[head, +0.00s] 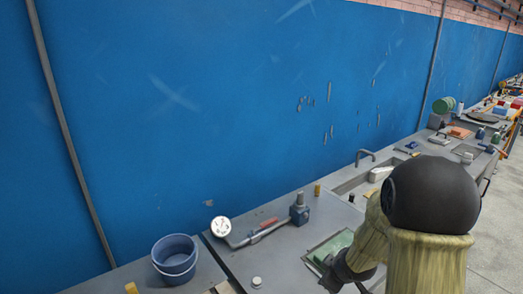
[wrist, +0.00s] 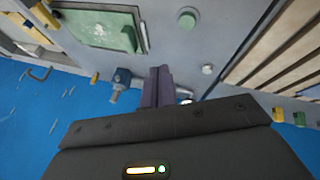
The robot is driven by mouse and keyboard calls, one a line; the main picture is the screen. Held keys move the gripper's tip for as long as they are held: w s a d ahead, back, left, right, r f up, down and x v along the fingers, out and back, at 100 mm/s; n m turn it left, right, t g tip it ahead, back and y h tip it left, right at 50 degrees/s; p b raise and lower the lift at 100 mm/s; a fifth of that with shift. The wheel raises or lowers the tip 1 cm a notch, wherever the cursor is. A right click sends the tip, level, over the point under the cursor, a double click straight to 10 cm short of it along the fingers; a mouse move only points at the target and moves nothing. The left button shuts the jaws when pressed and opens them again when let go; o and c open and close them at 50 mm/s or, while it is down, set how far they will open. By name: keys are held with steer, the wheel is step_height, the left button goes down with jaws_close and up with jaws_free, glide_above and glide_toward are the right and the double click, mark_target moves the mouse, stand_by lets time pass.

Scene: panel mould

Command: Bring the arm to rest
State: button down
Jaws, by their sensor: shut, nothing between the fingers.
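My arm comes in at the lower right of the head view, with a black rounded joint and a yellowish sleeve. In the wrist view my gripper (wrist: 160,75) points over the grey bench (wrist: 170,45), its two dark fingers pressed together with nothing between them. In the head view the dark end of my arm is low over the bench beside the green panel (head: 333,246) in its recessed frame. The arm hides part of that frame. The green panel also shows in the wrist view (wrist: 100,30). I cannot tell the fingertips' exact height above the bench.
A blue vise (head: 299,212), a red-handled tool (head: 268,222), a white round dial (head: 220,226) and a blue bucket (head: 175,262) stand along the bench. A sink tap (head: 365,154) is farther back. A blue wall (head: 220,100) runs behind. Open floor (head: 500,215) lies at right.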

steer(key=s+a+r+m+g, duration=0.2)
steer(key=s+m, duration=0.3)
steer(key=s, duration=0.3)
steer(key=s+a+r+m+g, duration=0.1)
steer(key=s+r+m, duration=0.3)
steer(key=s, duration=0.4)
steer(key=shift+s+a+m+g+h, duration=0.25)
steer(key=shift+a+m+g+h, duration=0.15)
steer(key=shift+a+m, duration=0.1)
